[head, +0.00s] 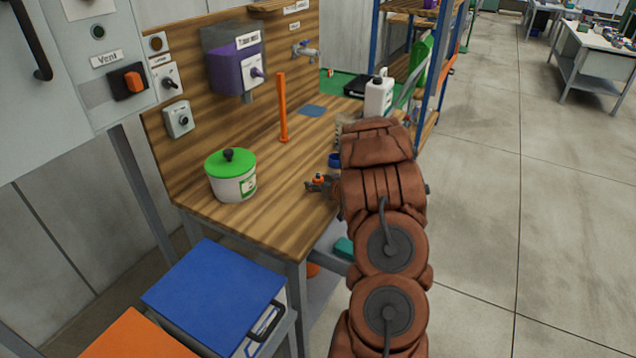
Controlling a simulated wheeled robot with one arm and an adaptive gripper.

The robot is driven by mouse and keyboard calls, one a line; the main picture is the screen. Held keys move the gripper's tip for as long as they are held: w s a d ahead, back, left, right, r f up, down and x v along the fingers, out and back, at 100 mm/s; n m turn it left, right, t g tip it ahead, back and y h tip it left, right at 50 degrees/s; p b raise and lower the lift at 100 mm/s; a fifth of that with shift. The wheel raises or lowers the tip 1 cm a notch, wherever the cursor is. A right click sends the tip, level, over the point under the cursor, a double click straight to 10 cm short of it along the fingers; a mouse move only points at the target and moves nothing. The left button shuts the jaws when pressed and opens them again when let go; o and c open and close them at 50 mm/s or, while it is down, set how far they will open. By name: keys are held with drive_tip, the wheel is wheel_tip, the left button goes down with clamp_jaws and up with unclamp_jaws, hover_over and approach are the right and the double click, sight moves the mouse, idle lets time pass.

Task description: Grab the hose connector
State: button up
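My brown arm reaches over the front edge of the wooden bench, and its wrist hides part of the bench top. A small dark shape with an orange top (318,179) shows just left of my wrist, low over or on the bench. It may be the hose connector, my fingertips, or both together; it is too small to tell. My gripper is mostly hidden behind the arm, and its opening cannot be made out. A blue ring-like piece (335,160) lies just beyond, partly covered by my arm.
A white pot with a green lid (231,176) and an upright orange rod (282,108) stand on the bench (275,190). A white canister (378,96) stands behind my wrist. A blue-lidded box (215,295) is at front left. Floor at right is clear.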

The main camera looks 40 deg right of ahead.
drive_tip(key=c, duration=0.8)
drive_tip(key=shift+o, duration=0.2)
